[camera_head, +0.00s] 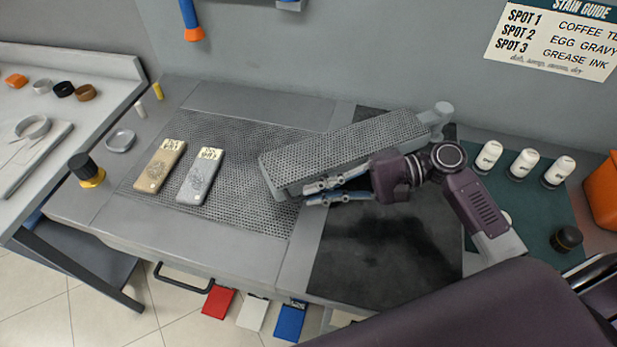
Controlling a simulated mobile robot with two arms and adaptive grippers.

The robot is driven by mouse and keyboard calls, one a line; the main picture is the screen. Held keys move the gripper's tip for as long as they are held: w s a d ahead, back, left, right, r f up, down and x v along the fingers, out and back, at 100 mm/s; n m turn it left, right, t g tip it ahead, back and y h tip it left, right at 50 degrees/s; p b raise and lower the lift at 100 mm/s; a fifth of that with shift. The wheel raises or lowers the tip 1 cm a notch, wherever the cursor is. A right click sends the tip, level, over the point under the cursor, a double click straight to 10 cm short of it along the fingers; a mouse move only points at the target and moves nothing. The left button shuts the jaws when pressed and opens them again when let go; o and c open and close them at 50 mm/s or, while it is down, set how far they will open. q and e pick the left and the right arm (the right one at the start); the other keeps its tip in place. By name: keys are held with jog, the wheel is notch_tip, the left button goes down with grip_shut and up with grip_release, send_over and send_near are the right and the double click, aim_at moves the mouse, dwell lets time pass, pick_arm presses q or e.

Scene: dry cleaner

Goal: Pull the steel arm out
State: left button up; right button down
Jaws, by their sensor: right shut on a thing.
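The steel arm (345,146) is a long grey board with a perforated top. It lies at an angle above the worktable, from a round pivot post (443,110) at the back right to its free end at the left. My right gripper (312,193) comes in from the right and is shut at the front edge of the steel arm, near its free end. The exact contact is partly hidden by the fingers. My left gripper is not in view.
The perforated table (250,215) bears two fabric swatches, tan (159,165) and grey (200,176). White bottles (523,164) stand on a green mat (535,215) at right. A black-capped bottle (86,170) stands left.

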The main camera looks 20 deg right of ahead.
jog(key=shift+s+f, duration=0.15)
jog(key=shift+s, duration=0.05)
jog(key=c, duration=2.4)
grip_release()
jog(key=o, duration=0.3)
jog(key=shift+s+d, duration=0.25)
jog(key=shift+s, duration=0.05)
jog(key=shift+w, duration=0.15)
jog(key=shift+d, duration=0.25)
jog(key=v, duration=1.1)
jog(key=shift+d, duration=0.25)
